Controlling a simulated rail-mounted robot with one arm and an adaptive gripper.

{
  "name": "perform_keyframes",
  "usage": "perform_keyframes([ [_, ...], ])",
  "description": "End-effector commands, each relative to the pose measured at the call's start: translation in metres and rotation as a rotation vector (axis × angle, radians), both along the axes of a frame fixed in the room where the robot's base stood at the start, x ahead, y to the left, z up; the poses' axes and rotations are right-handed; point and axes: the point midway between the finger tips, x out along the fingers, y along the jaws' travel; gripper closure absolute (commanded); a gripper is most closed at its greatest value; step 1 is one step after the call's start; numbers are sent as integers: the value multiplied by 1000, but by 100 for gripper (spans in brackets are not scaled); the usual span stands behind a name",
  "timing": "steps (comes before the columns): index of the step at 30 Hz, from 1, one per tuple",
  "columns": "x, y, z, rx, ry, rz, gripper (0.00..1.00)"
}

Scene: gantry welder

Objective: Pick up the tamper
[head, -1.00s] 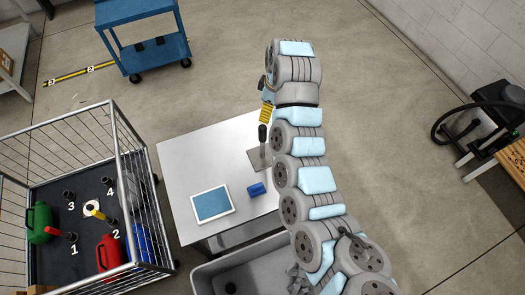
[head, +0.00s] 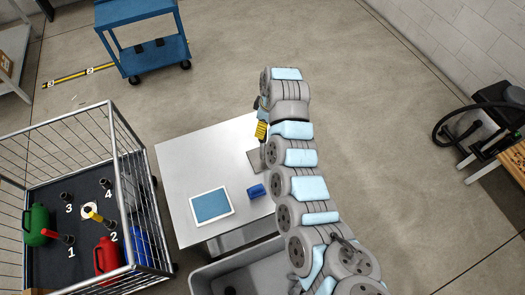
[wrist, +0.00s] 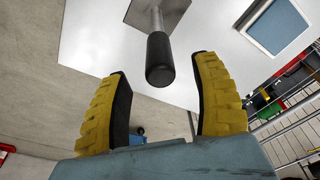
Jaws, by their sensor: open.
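The tamper stands upright on the white table, a flat grey square plate with a black-gripped handle. In the head view its plate (head: 254,163) shows at the table's right side, and my gripper and arm hide most of the handle. In the wrist view the tamper's black grip (wrist: 160,62) points toward the camera and appears between the two yellow fingers. My gripper (head: 262,130) is open and close to the handle's top. In the wrist view my gripper (wrist: 162,72) has a clear gap on both sides of the grip and holds nothing.
The white table (head: 185,165) also carries a tablet (head: 211,206) and a blue object (head: 257,191). A wire cage cart (head: 112,150) with cans stands left. A grey bin (head: 205,275) is in front, and a blue cart (head: 150,55) is behind.

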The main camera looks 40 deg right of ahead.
Motion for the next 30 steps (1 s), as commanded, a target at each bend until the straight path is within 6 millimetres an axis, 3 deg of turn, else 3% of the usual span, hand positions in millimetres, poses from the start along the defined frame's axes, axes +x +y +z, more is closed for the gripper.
perform_keyframes([
  [8,1,1,-10,3,6,2,36],
  [24,9,5,-50,3,6,1,36],
  [30,10,4,-51,1,3,0,36],
])
